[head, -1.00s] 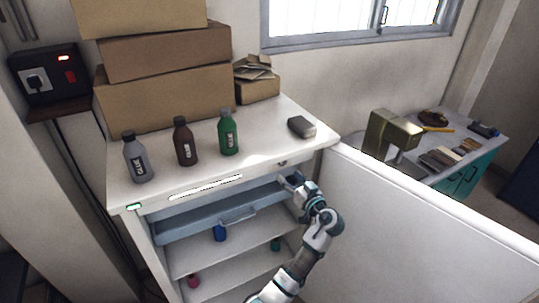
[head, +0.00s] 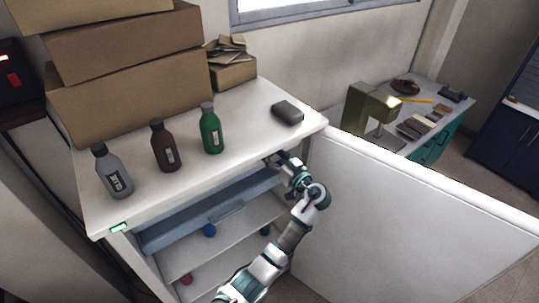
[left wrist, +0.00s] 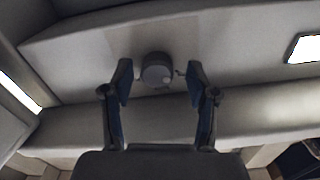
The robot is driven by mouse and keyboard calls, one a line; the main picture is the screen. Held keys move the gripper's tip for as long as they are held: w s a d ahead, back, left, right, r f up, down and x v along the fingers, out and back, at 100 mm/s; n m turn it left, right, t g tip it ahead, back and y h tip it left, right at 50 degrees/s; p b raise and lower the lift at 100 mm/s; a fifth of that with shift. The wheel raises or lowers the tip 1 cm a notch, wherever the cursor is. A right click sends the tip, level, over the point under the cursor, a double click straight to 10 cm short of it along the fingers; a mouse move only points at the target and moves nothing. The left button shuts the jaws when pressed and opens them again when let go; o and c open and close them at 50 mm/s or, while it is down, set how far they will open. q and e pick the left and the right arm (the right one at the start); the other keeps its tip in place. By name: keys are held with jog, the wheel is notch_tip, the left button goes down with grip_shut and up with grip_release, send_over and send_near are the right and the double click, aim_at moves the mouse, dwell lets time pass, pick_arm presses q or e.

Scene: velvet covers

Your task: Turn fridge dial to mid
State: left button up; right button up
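The fridge (head: 200,272) stands open below a white top, with its door (head: 410,210) swung out to the right. In the left wrist view a small round grey dial (left wrist: 157,68) with a lighter spot sits on the pale inner surface. My left gripper (head: 274,160) reaches in under the top's right end; in the left wrist view its two fingers (left wrist: 159,82) stand open on either side of the dial, with a small gap each side. The dial is hidden in the head view. My right gripper is not in view.
Grey, brown and green (head: 211,130) bottles, a dark block (head: 287,113) and cardboard boxes (head: 130,90) stand on top. The open door closes off the right side.

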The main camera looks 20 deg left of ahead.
pick_arm(q)
jog(key=shift+s+d+r, duration=0.1)
jog(key=shift+d, duration=0.7)
grip_shut()
jog(key=shift+a+m+p, duration=0.15)
jog(key=shift+m+p, duration=0.35)
jog(key=shift+m, duration=1.45)
jog(key=shift+a+m+p, duration=0.2)
jog(key=shift+m+p, duration=0.35)
jog(key=shift+m, duration=1.35)
jog(key=shift+a+m+p, duration=0.15)
jog(key=shift+m+p, duration=0.35)
jog(key=shift+m, duration=1.45)
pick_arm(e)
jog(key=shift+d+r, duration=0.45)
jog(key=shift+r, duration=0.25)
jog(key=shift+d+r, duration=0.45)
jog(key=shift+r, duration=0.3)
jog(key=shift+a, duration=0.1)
